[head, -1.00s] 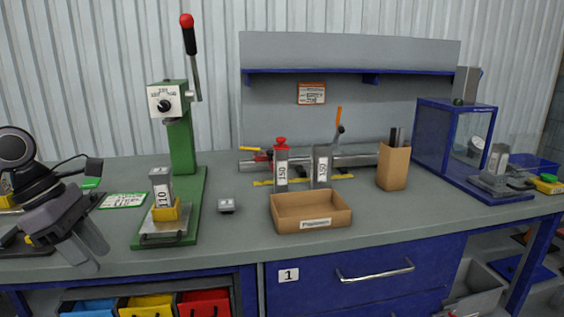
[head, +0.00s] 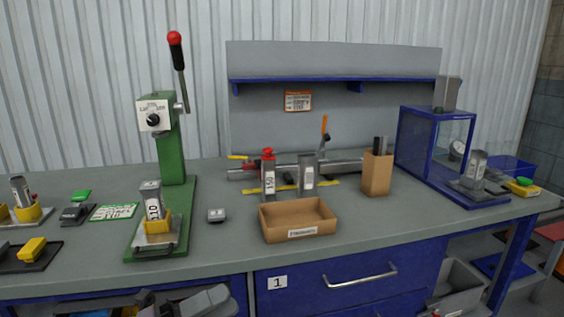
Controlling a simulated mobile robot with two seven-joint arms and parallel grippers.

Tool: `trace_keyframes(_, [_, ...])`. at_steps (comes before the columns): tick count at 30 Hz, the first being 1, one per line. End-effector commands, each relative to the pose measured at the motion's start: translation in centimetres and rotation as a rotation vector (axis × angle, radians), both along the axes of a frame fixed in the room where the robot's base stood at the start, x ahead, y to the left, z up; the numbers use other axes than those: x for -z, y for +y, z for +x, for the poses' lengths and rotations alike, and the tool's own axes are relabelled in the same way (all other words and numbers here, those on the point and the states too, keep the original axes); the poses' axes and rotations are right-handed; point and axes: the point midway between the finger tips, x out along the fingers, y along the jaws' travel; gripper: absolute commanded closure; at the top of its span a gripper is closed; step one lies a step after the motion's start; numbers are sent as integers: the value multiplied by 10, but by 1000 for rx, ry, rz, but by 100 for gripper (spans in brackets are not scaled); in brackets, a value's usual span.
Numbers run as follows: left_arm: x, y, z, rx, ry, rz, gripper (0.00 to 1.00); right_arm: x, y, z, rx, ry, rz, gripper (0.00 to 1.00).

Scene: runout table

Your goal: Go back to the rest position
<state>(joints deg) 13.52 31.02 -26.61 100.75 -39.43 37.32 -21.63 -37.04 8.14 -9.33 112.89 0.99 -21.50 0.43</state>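My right gripper is out of view.
The grey table (head: 215,245) carries a green lever press (head: 172,155) with a grey block labelled 10 (head: 152,200), a cardboard tray (head: 298,219), a brown holder (head: 377,174) and a blue-framed case (head: 402,150). A drawer handle (head: 360,275) juts out in front.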

Motion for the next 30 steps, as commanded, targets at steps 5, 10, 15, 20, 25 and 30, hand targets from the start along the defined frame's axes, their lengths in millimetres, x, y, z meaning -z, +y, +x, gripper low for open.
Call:
trace_keyframes(5, [36, 22, 2, -205, 415, -300, 62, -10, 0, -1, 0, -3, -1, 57])
trace_keyframes(10, [96, 52, -13, -412, 824, -559, 62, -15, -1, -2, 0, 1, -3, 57])
trace_keyframes(15, [169, 80, -57, -634, 1236, -795, 62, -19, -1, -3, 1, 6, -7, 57])
trace_keyframes(20, [224, 94, -114, -811, 1546, -963, 62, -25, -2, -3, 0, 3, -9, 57])
trace_keyframes(25, [251, 99, -152, -913, 1715, -1053, 62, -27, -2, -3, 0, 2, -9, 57])
trace_keyframes(30, [256, 100, -160, -934, 1749, -1072, 62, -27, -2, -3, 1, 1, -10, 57])
